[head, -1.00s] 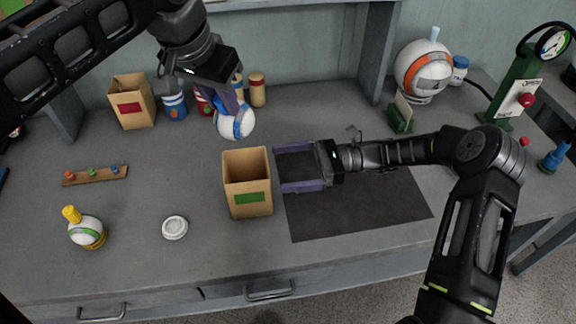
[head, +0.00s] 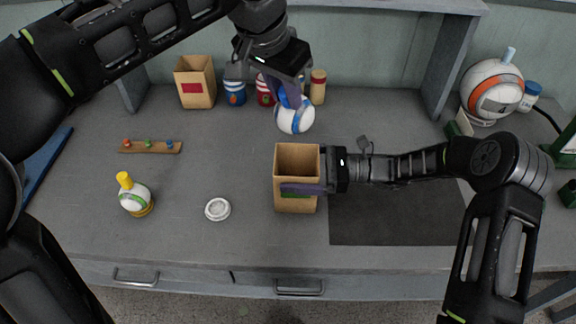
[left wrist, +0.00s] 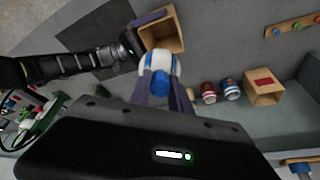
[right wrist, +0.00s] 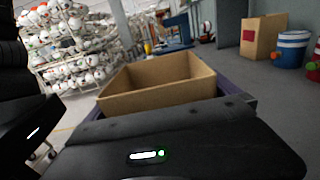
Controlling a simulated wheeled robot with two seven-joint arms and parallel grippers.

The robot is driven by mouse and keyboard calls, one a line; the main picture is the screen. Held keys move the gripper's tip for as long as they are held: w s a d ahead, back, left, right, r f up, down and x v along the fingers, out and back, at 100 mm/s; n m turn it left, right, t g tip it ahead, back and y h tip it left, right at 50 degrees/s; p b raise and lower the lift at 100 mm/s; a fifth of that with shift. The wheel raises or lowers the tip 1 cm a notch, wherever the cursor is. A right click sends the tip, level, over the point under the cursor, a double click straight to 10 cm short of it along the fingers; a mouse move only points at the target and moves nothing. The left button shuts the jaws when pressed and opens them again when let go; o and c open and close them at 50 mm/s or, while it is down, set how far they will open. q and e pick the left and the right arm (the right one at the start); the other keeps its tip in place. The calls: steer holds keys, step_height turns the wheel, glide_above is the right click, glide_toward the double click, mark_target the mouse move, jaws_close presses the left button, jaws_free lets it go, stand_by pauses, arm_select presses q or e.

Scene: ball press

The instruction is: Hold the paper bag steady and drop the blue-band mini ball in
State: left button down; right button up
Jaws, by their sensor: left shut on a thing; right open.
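The blue-band mini ball (head: 294,121), white with blue, is held in my left gripper (head: 290,99), above the table behind the paper bag. The ball also shows between the fingers in the left wrist view (left wrist: 161,61). The open brown paper bag (head: 285,164) stands upright on the table with a green label on its front. My right gripper (head: 306,174) is open around the bag from the right, one purple finger across the front; the far finger is hidden. The bag's open mouth and rim fill the middle of the right wrist view (right wrist: 160,95).
A red-label bag (head: 196,88) and several jars (head: 235,92) stand at the back. A green-band ball with a yellow top (head: 135,198), a white disc (head: 217,209) and a peg strip (head: 150,147) lie left. A dark mat (head: 390,220) lies right.

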steer(key=shift+a, duration=0.7)
steer(key=shift+c, duration=0.3)
steer(key=c, duration=0.9)
arm_select(q)
step_height(320, 180, down, 13)
stand_by(0.7)
steer(key=c, duration=1.1)
jaws_free()
